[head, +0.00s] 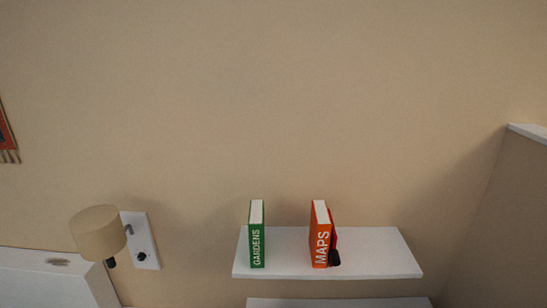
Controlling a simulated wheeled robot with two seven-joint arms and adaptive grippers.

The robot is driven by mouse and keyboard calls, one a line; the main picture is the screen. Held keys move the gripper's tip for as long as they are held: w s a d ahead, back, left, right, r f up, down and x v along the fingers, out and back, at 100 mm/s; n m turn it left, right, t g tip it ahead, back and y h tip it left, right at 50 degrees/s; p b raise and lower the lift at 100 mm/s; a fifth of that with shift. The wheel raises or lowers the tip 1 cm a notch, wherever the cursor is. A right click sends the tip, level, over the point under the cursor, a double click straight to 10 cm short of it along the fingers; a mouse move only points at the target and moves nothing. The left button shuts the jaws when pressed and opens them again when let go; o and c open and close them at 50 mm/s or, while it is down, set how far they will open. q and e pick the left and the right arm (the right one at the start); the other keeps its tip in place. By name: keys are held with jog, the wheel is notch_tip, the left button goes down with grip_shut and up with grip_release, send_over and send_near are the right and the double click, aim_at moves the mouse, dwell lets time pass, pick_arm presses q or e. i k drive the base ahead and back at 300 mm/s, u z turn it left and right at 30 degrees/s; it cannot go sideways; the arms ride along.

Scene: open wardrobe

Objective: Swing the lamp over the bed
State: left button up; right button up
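The wall lamp (98,233) is at the lower left of the head view. It has a round beige shade and stands out from a white wall plate (147,241) with a dark knob. A short dark part hangs below the shade. A white panel (40,280), which may be the bed's headboard, is at the lower left below the lamp; the rest of the bed is out of view. Neither of my grippers is in view.
A white shelf (380,255) on the wall holds a green GARDENS book (257,235) and an orange MAPS book (320,235), with a small dark object (334,259) beside it. Another white surface (340,302) lies below. A partition (505,230) stands at right.

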aim_at(98, 231)
jog(key=u, duration=2.4)
jog(key=i, duration=0.35)
jog(key=z, duration=0.75)
